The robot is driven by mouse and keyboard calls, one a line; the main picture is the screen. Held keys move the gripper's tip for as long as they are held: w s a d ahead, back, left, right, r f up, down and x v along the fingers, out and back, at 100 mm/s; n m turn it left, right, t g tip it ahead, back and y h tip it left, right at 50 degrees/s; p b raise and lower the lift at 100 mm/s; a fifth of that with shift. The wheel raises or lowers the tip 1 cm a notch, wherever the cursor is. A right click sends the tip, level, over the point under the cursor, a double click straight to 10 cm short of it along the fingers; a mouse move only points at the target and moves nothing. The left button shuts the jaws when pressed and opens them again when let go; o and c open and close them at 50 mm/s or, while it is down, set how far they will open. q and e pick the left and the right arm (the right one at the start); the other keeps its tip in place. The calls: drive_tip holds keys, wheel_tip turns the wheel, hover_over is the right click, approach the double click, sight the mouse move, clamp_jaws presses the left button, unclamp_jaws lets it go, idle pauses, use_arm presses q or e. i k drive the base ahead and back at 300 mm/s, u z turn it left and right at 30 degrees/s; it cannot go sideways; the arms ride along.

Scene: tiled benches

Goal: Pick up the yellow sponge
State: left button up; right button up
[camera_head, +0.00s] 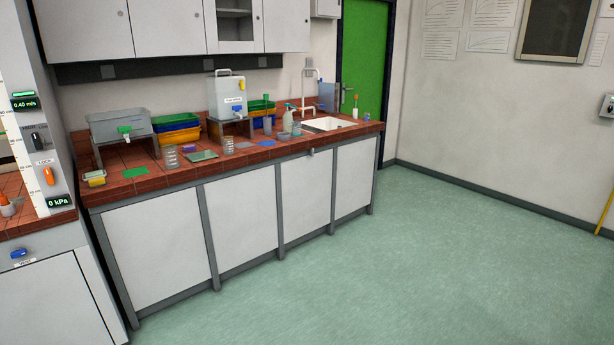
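I cannot pick out the yellow sponge with certainty. A small yellow item (95,181) with a paler top sits at the left front end of the tiled bench (140,186); it is too small to tell whether it is a sponge, or a dish holding something. Neither of my grippers is in view.
The bench carries a grey tank (118,122), stacked coloured trays (178,136), a white dispenser (227,95), several beakers and a sink (328,124). A fume cupboard (45,150) stands at the left. The green floor (400,260) in front is clear.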

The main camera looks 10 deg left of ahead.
sight(98, 182)
drive_tip(key=u, duration=0.3)
drive_tip(key=i, duration=1.65)
drive_tip(key=u, duration=0.95)
drive_tip(key=i, duration=2.3)
drive_tip(key=u, duration=0.35)
